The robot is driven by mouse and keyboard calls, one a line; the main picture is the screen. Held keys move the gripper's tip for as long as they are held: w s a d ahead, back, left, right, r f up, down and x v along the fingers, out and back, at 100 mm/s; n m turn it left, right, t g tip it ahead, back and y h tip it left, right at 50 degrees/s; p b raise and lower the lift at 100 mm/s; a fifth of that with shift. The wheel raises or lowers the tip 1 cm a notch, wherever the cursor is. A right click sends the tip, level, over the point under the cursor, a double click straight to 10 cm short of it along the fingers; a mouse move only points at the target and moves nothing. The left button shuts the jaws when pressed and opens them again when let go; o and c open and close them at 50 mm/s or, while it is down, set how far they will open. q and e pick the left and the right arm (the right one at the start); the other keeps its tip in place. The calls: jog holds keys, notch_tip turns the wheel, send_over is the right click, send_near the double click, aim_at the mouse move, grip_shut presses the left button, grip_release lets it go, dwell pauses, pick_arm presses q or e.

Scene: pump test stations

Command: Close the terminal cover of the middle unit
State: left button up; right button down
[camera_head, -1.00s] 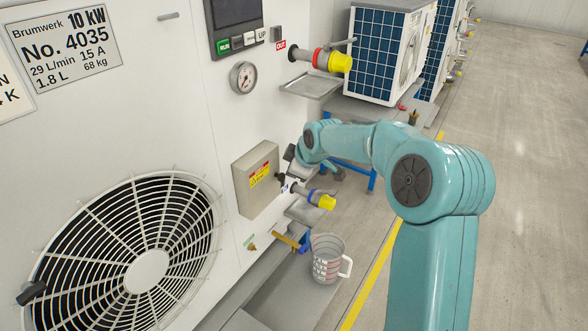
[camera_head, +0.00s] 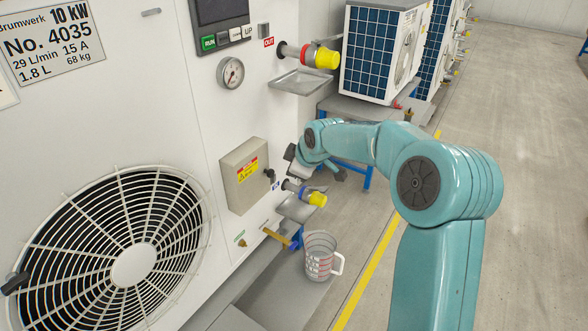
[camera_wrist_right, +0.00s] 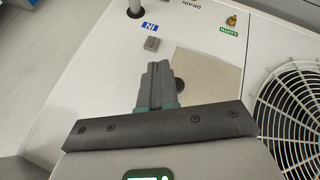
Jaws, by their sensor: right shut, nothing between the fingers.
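The unit nearest me carries a beige terminal box (camera_head: 232,186) with a yellow and red warning label on its front cover. I see no gap around the cover in the head view. A black knob (camera_head: 269,174) sits at the box's right edge. In the right wrist view the beige box (camera_wrist_right: 215,75) lies behind and right of the fingers. My right gripper (camera_head: 289,153) is right of the box, apart from it in the head view and partly hidden by its wrist. Its fingers (camera_wrist_right: 157,66) are together and empty. My left gripper is out of view.
Right of the box are a blue-collared pipe with a yellow cap (camera_head: 317,199) and a small tray. Below stands a measuring jug (camera_head: 319,262). Above are a red-collared outlet (camera_head: 318,56) and a drip tray (camera_head: 297,82). A fan grille (camera_head: 60,235) is lower left. The right floor is clear.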

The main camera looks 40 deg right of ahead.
jog(key=s+d+r, duration=0.4)
jog(key=d+r, duration=0.1)
jog(key=r, duration=0.4)
jog(key=w+a+f+m+g+y, duration=0.1)
jog(key=a+f+m+y, duration=0.1)
jog(key=a+f, duration=0.9)
jog(key=w+a+f+m+g+y, duration=0.1)
jog(key=a+f, duration=0.7)
jog(key=f, duration=0.7)
jog(key=s+a+f+m+g+y, duration=0.2)
jog(key=s+a+f+m, duration=0.1)
jog(key=s+a+f, duration=0.85)
jog(key=s+a+f+m+g, duration=0.2)
jog(key=s+a+f, duration=0.2)
jog(key=s+a, duration=0.5)
jog(key=s, duration=0.3)
jog(key=shift+a+f+g+y+b, duration=0.3)
jog(key=shift+a+f+y+b, duration=0.05)
jog(key=shift+a+f+y, duration=0.05)
